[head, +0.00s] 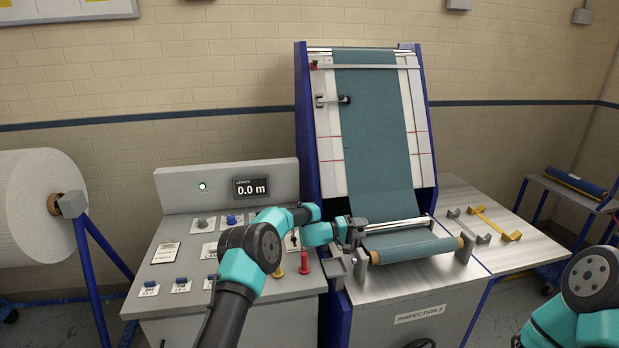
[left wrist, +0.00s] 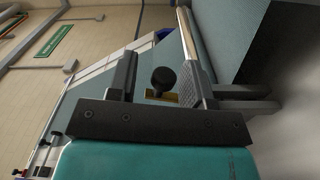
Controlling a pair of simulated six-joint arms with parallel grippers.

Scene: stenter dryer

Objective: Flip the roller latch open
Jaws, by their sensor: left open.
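The roller latch appears as a black round knob (left wrist: 163,79) on a small brass-coloured base in the left wrist view. It lies between the two fingers of my left gripper (left wrist: 157,62), which stand apart. Whether either finger touches the knob, I cannot tell. In the head view my left gripper (head: 355,232) is at the left end of the teal fabric roll (head: 410,246), where it hides the latch. The roll rests between grey end brackets on the inspection machine. My right arm shows at the lower right of the head view, but its gripper is out of frame.
The control console (head: 180,258), with several knobs and switches and a red knob (head: 304,257), lies under my left arm. The tall fabric board (head: 375,130) rises behind the roll. A grey handle and a yellow handle (head: 497,222) lie on the side table (head: 520,250).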

